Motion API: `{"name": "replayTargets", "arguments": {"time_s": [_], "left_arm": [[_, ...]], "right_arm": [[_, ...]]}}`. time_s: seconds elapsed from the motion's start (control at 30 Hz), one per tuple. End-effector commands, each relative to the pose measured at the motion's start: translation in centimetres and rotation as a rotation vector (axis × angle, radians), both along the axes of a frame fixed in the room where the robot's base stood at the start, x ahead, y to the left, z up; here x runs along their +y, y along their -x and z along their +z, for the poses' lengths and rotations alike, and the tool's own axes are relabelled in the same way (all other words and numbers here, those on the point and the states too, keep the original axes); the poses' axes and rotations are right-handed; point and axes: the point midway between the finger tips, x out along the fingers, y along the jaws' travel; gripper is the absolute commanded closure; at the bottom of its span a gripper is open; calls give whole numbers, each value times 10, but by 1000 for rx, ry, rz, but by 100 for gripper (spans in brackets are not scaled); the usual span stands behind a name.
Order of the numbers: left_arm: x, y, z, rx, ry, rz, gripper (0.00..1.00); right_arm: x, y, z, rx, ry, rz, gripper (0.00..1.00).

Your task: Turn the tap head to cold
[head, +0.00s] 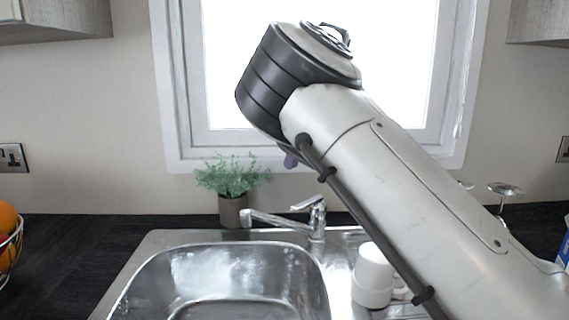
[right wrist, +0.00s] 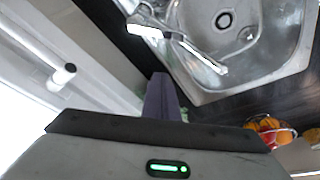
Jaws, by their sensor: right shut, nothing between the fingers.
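The chrome tap (head: 316,222) stands at the back edge of the sink, its spout pointing left over the basin and its lever head (head: 308,202) on top. In the right wrist view the tap (right wrist: 178,36) is near the top, beyond the fingers. My right gripper (head: 289,160) is mostly hidden behind my arm in the head view; only a purplish fingertip shows, above and slightly left of the tap head. In the right wrist view the gripper's purple fingers (right wrist: 162,98) are together, empty and apart from the tap. My left gripper is out of view.
A potted plant (head: 233,188) stands left of the tap, close to the spout. White crockery (head: 373,275) sits right of the basin (head: 290,262). Upturned glasses (head: 505,190) are farther right, partly behind my arm. A fruit basket (head: 10,245) is at far left. The window is behind.

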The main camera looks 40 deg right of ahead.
Motion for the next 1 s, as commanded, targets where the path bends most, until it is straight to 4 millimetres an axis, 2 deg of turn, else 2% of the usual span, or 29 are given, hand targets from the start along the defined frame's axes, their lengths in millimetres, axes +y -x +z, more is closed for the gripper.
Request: {"name": "replayTargets", "arguments": {"time_s": [0.03,0.4,0.5,0.7,1.0], "left_arm": [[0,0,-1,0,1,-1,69],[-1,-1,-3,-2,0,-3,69],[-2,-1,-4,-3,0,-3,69],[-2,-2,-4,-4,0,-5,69],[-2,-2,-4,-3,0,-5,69]], "right_arm": [[1,-3,-11,3,-2,1,100],[5,-28,-84,3,-3,0,100],[2,-10,-79,-1,-1,-3,100],[-1,8,-79,0,-1,-1,100],[-1,12,-79,1,0,1,100]]}}
